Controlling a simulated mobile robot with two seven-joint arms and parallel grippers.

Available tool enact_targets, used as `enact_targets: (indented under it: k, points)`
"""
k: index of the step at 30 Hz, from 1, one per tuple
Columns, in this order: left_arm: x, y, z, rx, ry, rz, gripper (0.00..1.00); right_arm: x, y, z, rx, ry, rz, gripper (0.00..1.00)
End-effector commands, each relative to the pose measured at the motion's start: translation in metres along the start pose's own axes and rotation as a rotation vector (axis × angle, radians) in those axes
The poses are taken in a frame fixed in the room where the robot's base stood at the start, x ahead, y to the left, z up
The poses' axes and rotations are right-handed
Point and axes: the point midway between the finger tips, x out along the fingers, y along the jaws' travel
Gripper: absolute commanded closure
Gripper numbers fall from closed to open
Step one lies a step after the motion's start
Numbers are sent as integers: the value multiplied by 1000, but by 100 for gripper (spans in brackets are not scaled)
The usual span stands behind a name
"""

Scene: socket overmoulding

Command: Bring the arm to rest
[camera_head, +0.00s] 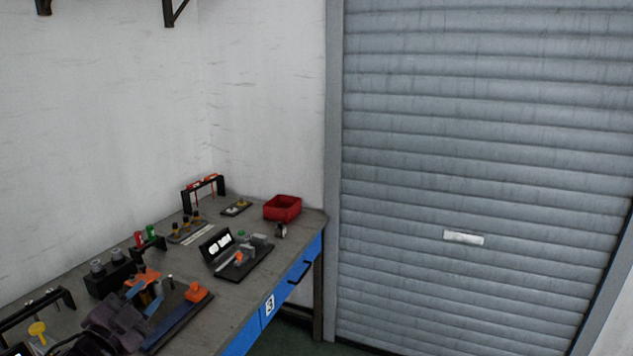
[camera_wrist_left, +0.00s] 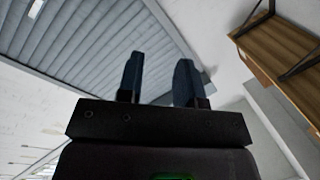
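My left gripper (camera_head: 147,293) is at the lower left of the head view, above the workbench (camera_head: 232,305) near its front edge. In the left wrist view my left gripper (camera_wrist_left: 158,78) has its two dark blue fingers apart with nothing between them. That view looks up past the fingers at the shutter, wall and a shelf. The gripper and wrist cover some of the bench items behind them. My right gripper is in neither view.
A red bin (camera_head: 282,208) stands at the bench's far end. A dark fixture with a display (camera_head: 218,243) lies mid-bench. Orange parts (camera_head: 197,291) and a black block (camera_head: 108,278) are close to the gripper. A grey roller shutter (camera_head: 480,180) stands to the right.

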Motion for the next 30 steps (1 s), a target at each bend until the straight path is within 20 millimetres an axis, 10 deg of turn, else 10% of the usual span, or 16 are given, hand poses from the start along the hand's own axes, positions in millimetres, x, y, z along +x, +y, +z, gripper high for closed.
enact_targets:
  k: [6, 18, 30]
  points:
    - [-58, 111, 72, -308, -234, 76, 67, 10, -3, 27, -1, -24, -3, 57]
    - [-204, 279, 144, -700, -600, 107, 67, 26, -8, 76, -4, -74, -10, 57]
    - [-258, 312, 160, -747, -718, 114, 67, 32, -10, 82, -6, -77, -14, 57]
